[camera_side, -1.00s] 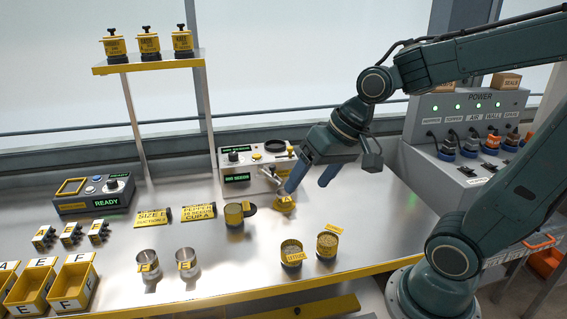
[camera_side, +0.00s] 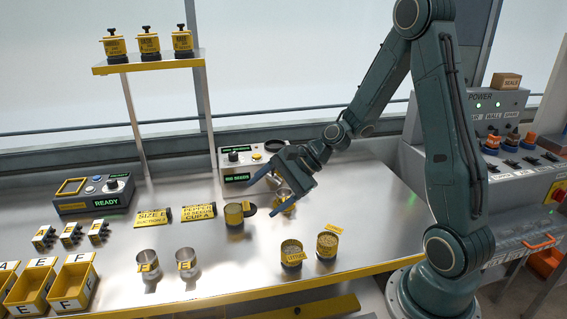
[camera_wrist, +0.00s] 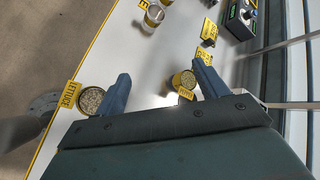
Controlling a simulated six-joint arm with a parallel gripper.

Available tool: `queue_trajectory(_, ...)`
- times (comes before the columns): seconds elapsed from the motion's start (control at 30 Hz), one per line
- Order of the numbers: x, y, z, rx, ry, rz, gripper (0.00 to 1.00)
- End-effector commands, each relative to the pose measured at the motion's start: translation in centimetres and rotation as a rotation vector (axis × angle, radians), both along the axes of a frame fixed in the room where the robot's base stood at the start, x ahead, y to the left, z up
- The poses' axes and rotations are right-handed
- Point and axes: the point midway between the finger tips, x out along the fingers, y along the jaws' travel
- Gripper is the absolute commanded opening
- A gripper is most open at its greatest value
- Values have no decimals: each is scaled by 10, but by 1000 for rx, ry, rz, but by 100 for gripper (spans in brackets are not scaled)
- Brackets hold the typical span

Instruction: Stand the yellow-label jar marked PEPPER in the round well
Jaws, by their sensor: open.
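Two seed-filled jars stand near the front of the table in the side view.
An amber, yellow-sided container (camera_side: 234,216) stands left of my gripper. Two metal cups (camera_side: 148,264) (camera_side: 187,262) stand front left, near yellow bins (camera_side: 73,284). The table right of the gripper is clear.

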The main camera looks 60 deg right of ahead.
Motion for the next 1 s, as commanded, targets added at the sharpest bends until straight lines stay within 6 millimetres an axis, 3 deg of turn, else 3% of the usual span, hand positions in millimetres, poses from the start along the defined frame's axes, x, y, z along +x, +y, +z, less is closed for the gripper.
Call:
queue_trajectory(0.53, 30, -70, -60, 652, 143, -585, 72)
queue_trajectory(0.73, 31, -83, -68, 754, 158, -673, 72)
queue_trajectory(1.0, 33, -83, -70, 764, 159, -679, 72)
